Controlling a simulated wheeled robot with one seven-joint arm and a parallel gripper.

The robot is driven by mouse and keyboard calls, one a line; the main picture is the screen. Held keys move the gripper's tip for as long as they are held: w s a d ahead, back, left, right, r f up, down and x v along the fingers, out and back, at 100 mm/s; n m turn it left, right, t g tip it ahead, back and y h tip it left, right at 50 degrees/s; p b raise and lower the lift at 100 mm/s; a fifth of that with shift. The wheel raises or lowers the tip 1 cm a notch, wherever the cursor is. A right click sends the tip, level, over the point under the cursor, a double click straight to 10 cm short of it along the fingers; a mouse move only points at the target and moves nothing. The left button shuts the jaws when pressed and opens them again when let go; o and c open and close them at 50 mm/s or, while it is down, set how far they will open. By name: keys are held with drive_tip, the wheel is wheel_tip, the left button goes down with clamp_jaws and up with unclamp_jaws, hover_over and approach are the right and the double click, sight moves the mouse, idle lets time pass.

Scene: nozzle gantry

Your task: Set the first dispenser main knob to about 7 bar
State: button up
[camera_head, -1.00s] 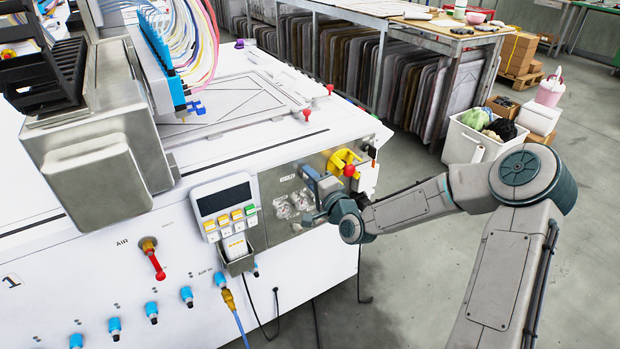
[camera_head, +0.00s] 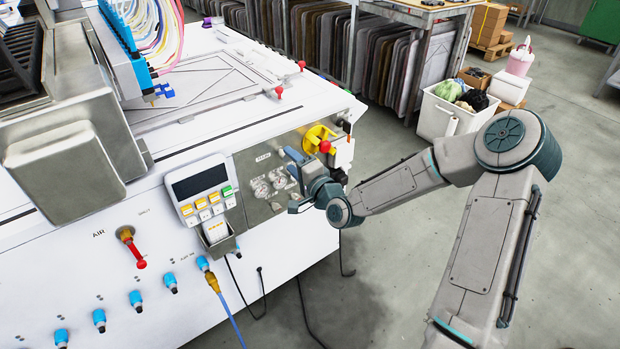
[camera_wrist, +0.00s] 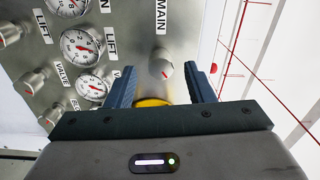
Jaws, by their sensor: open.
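The MAIN knob (camera_wrist: 161,66) is a small silver knob with a red mark, on the grey metal panel (camera_wrist: 115,25) in the wrist view, beside the MAIN label. My gripper (camera_wrist: 162,78) is open, with one blue finger on each side of the knob's line and no visible contact. In the head view my gripper (camera_head: 293,160) is at the right part of the panel (camera_head: 245,165), and it hides the knob. White gauges (camera_wrist: 80,46) labelled LIFT and VALVE sit left of the knob. Their exact readings are too small to tell.
More silver knobs (camera_wrist: 35,78) stand out at the left of the panel. A yellow part (camera_head: 316,136) and a red knob (camera_head: 325,147) are close to my wrist. A keypad unit (camera_head: 203,190) is left of the panel. Open floor (camera_head: 400,290) lies to the right.

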drive_tip(key=v, duration=1)
drive_tip(key=shift+s+d+p, duration=0.2)
drive_tip(key=shift+s+p, duration=0.1)
drive_tip(key=shift+p, duration=0.05)
drive_tip(key=s+d+r+n+g+h+p, duration=0.6)
drive_tip(key=s+d+n+g+h+p, duration=0.1)
drive_tip(key=d+n+g+h+p, duration=0.15)
drive_tip(key=s+d+r+n+g+h+p, duration=0.1)
drive_tip(key=s+r+p, duration=0.5)
drive_tip(key=s+r, duration=1)
drive_tip(key=d+r+g, duration=0.1)
drive_tip(key=g, duration=0.1)
drive_tip(key=shift+r+g+p, duration=0.3)
drive_tip(key=shift+g, duration=0.05)
drive_tip(key=shift+s+d+h, duration=0.1)
drive_tip(key=shift+d+h, duration=0.05)
drive_tip(key=shift+h, duration=0.1)
idle(1.7)
